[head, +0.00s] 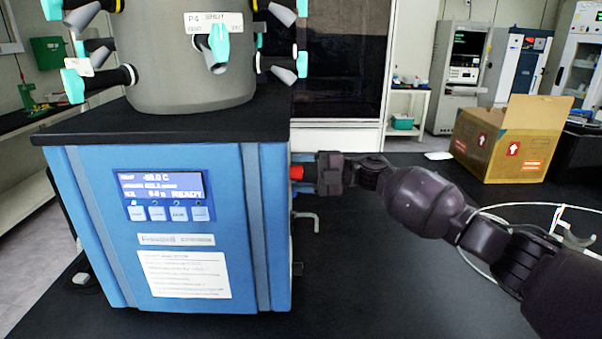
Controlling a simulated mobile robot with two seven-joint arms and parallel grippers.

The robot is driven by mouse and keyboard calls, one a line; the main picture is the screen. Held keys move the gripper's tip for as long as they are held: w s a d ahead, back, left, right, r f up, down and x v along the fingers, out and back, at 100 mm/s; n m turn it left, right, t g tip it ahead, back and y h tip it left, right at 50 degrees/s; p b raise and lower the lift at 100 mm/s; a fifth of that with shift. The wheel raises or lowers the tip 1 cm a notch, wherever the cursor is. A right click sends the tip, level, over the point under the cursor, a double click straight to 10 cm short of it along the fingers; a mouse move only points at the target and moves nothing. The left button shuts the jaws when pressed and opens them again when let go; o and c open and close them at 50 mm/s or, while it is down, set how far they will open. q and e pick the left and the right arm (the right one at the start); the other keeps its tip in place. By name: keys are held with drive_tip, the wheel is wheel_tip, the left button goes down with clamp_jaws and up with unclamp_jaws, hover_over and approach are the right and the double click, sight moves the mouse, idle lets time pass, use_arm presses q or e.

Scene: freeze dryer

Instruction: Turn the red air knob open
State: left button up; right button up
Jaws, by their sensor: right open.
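The blue freeze dryer (209,230) stands on the black bench, with a lit display on its front. The red air knob (296,173) sticks out from its right side, and only a small part of it shows. My right gripper (308,172) comes in from the right and is open, its fingertips right at the knob. The fingers hide the knob's outer part; I cannot tell whether they touch it. My left gripper is not in view.
A grey drum with several turquoise-handled valves (219,45) sits on top of the dryer. A grey hook-shaped fitting (308,219) sits below the knob. An open cardboard box (509,140) stands at the back right. The bench (400,285) is clear below my right arm.

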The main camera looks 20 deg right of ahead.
drive_tip(key=shift+d, duration=0.1)
drive_tip(key=b+v, duration=0.1)
drive_tip(key=v, duration=0.9)
drive_tip(key=shift+d+b, duration=0.3)
drive_tip(key=shift+s, duration=0.1)
